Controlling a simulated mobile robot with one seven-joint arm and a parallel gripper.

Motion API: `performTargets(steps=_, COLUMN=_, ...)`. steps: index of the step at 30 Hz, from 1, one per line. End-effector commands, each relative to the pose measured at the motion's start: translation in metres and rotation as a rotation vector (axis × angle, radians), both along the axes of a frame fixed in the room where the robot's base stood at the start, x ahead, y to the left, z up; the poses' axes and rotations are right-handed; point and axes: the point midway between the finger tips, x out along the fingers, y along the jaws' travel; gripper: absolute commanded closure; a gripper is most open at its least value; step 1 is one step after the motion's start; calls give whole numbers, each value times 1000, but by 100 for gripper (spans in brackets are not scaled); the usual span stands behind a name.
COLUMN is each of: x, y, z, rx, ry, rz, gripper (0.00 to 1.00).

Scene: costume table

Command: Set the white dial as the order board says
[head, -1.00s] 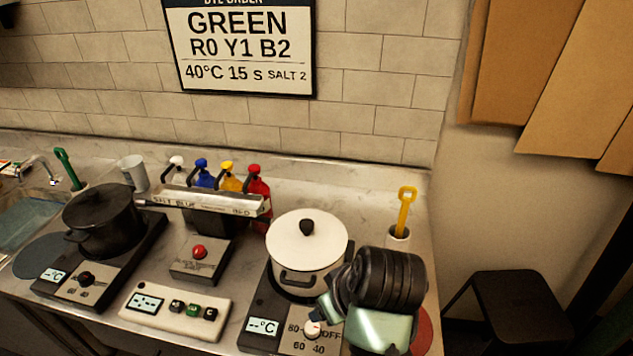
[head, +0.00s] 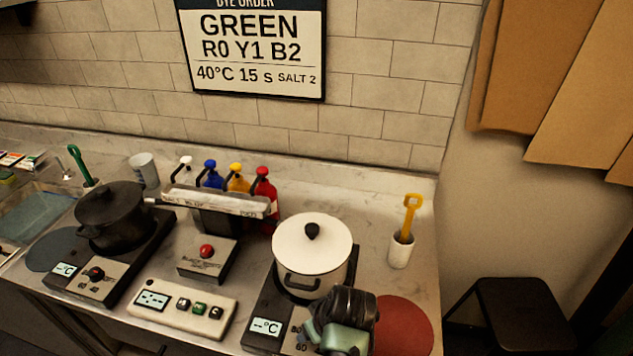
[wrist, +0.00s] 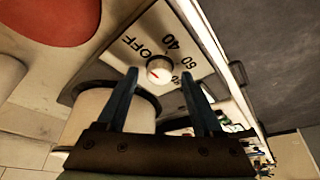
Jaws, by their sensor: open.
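The order board (head: 258,50) on the wall reads GREEN, R0 Y1 B2, 40°C, 15 s, SALT 2. The white dial (wrist: 159,69) sits on the right hot plate's panel (head: 258,343), among the marks OFF, 40, 60 and 80. A red mark on the dial faces lower left in the wrist view, apart from the 40. My gripper (wrist: 158,75) is open, one finger on each side of the dial in the wrist view; contact cannot be told. In the head view my gripper (head: 318,336) hides the dial. The plate's display (head: 267,327) shows dashes and °C.
A white lidded pot (head: 312,252) stands on the right hot plate, just behind my gripper. A button panel (head: 182,309) lies to the left. A red disc (head: 404,325) and a white cup with a yellow tool (head: 401,249) are to the right.

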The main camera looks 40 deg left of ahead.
Motion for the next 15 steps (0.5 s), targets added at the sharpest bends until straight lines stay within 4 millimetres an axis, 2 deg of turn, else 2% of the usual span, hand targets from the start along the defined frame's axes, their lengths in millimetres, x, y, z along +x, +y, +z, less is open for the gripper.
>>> performTargets(steps=8, x=0, y=1, z=-1, rx=0, ry=-1, rz=0, gripper=32)
performTargets(steps=15, x=0, y=0, z=-1, rx=0, ry=0, rz=0, gripper=73)
